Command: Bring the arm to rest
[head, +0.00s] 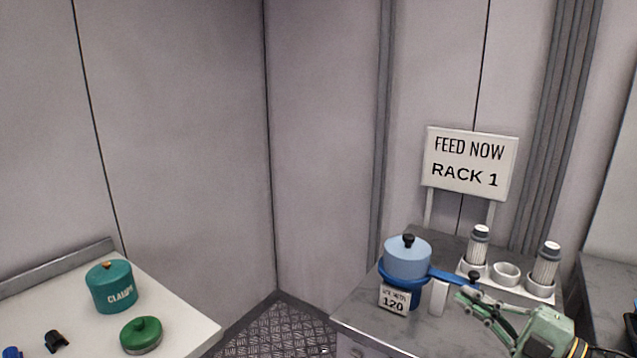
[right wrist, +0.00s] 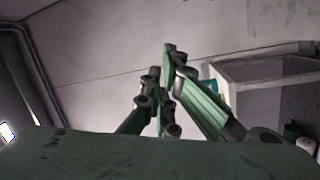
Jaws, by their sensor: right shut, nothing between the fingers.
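My right gripper (head: 467,298) is in the lower right of the head view, above the grey counter (head: 365,318). Its green fingers are shut with nothing between them, close to the blue handle of a blue pot (head: 406,262); I cannot tell whether they touch it. In the right wrist view the fingers (right wrist: 167,60) point up, together, against a plain wall. My left gripper does not show in the head view.
Behind the fingers a white holder (head: 506,279) carries two grey-capped bottles. A small card reading 120 (head: 394,300) stands before the pot. A "FEED NOW RACK 1" sign (head: 469,163) rises behind.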

